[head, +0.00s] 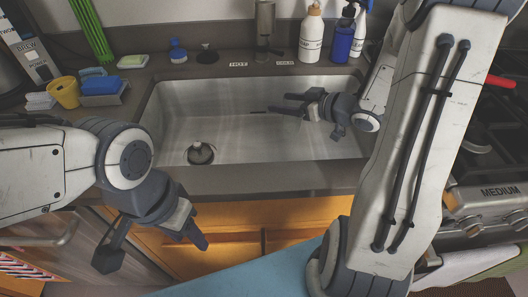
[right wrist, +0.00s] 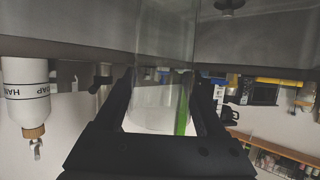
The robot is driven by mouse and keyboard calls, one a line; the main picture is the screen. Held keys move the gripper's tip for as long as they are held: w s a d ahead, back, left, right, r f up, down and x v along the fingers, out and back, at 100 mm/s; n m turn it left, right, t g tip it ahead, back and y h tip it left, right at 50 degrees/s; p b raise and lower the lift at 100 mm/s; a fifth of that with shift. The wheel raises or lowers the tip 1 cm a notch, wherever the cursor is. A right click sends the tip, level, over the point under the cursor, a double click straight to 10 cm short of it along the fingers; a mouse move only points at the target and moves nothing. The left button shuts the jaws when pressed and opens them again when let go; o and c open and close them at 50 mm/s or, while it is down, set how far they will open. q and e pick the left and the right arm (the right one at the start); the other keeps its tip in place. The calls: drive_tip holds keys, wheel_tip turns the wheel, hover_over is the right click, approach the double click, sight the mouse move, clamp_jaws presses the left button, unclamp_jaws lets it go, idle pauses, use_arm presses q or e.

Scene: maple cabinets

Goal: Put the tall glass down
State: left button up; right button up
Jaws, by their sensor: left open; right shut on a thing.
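The tall glass (right wrist: 165,45) is clear and shows in the right wrist view, upright between the two dark fingers of my right gripper (right wrist: 164,88). In the head view my right gripper (head: 290,104) is over the right half of the sink (head: 230,176), pointing left, shut on the glass. The glass itself is too clear to make out there, and its height above the sink floor cannot be told. My left gripper (head: 152,252) is open and empty in front of the counter edge, low at the left.
A white soap bottle (head: 311,34) and a blue bottle (head: 340,38) stand behind the sink, right of the faucet (head: 265,22). A yellow cup (head: 65,92) and a blue sponge holder (head: 103,88) sit on the left counter. A stove (head: 490,150) is at the right.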

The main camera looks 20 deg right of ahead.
wheel_tip(320, 180, down, 2)
drive_tip(key=shift+f+b, duration=0.15)
drive_tip(key=shift+b, duration=0.4)
use_arm(q)
drive_tip(key=shift+f+b, duration=1.3)
drive_tip(key=shift+f, duration=1.2)
use_arm(e)
drive_tip(key=shift+w+a+f, duration=0.7)
drive_tip(key=shift+w+f, duration=1.1)
drive_tip(key=shift+w+a+f, duration=0.75)
drive_tip(key=shift+w+f, duration=1.05)
drive_tip(key=shift+w+a+f, duration=0.7)
drive_tip(key=shift+w+f, duration=1.1)
drive_tip(key=shift+f, duration=0.2)
drive_tip(key=o, duration=1.5)
drive_tip(key=shift+r, duration=0.25)
use_arm(q)
drive_tip(key=shift+r+p, duration=0.55)
drive_tip(key=shift+r, duration=0.05)
use_arm(e)
drive_tip(key=v, duration=1.2)
drive_tip(key=shift+f, duration=0.1)
